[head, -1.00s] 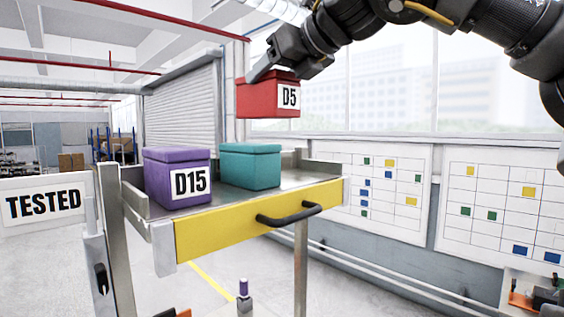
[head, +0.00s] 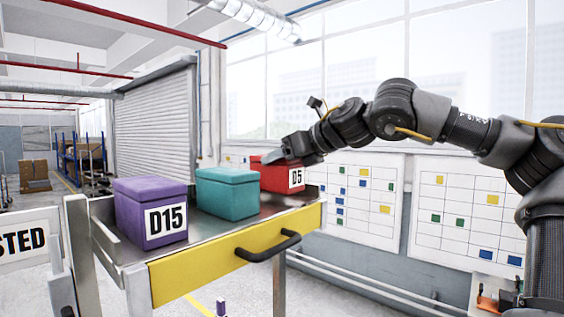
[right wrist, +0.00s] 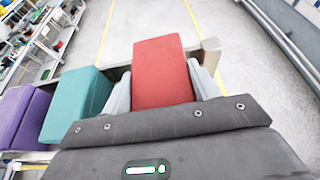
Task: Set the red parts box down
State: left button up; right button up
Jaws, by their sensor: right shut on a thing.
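The red parts box (head: 276,175), labelled D5, is at the right end of the metal tray shelf (head: 226,232), beside the teal box. My right gripper (head: 292,150) is shut on it from above; in the right wrist view the red box (right wrist: 162,72) sits between the two fingers of the gripper (right wrist: 162,90). The box looks upright and low over the shelf; I cannot tell whether its base touches the metal. My left gripper is not in view.
The teal box (head: 226,194) and the purple box (head: 150,213), labelled D15, stand left of the red box. The shelf has a yellow front (head: 230,255) with a dark handle (head: 268,247). Wall charts (head: 360,205) hang behind.

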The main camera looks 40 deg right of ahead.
jog(key=shift+d+f, duration=0.1)
jog(key=shift+f, duration=0.45)
jog(key=shift+s+d+f, duration=0.1)
jog(key=shift+d+f, duration=0.2)
jog(key=shift+f, duration=0.15)
jog(key=shift+a, duration=0.3)
jog(key=o, duration=0.9)
jog(key=shift+o, duration=1.1)
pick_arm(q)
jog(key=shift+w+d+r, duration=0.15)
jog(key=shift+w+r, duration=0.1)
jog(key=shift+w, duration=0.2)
pick_arm(e)
jog(key=shift+o, duration=0.3)
jog(key=shift+d, duration=0.15)
